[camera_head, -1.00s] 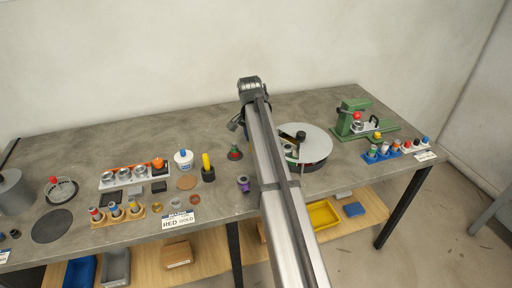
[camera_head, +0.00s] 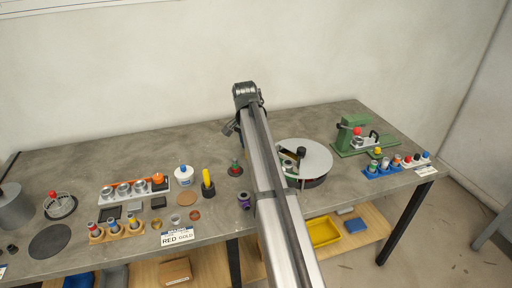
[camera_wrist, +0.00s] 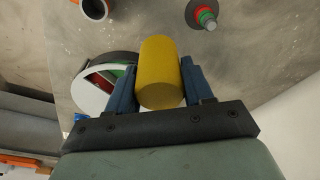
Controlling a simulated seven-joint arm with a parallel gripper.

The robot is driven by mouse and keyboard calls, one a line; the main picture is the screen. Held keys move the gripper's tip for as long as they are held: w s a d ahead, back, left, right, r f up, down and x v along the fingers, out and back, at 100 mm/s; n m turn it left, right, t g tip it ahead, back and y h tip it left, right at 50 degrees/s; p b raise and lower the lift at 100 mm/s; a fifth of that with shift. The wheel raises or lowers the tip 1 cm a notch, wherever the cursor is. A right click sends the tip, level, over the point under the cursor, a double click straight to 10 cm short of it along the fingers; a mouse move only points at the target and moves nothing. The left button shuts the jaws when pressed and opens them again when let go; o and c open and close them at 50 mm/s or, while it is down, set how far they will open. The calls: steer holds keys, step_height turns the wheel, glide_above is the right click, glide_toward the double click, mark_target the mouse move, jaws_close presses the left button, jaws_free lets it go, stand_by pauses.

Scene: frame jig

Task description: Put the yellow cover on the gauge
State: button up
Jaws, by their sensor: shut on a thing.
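My gripper (camera_wrist: 160,75) is shut on a yellow cylinder, the yellow cover (camera_wrist: 160,70), with a blue finger on each side of it. In the head view the gripper and the held cover are hidden behind my arm. A small post with red and green bands on a grey round base, which may be the gauge, stands clear of the cover in the wrist view (camera_wrist: 207,16). It also appears to be the red and green post (camera_head: 235,168) just left of my arm in the head view.
A round turntable (camera_head: 312,158) stands right of my arm. A black holder with a yellow piece (camera_head: 207,180), a white bottle (camera_head: 184,175) and a purple spool (camera_head: 244,200) stand left of it. A green press (camera_head: 350,137) is far right. The table's back left is clear.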

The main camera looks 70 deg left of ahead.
steer(key=s+a, duration=0.5)
steer(key=a, duration=0.2)
glide_above(235, 159)
steer(key=shift+a+f, duration=0.1)
steer(key=shift+f, duration=1.95)
steer(key=shift+f, duration=0.15)
steer(key=shift+f, duration=0.35)
steer(key=shift+f, duration=0.7)
steer(key=shift+f, duration=0.7)
steer(key=shift+f, duration=0.7)
steer(key=shift+f, duration=0.7)
steer(key=shift+f, duration=0.2)
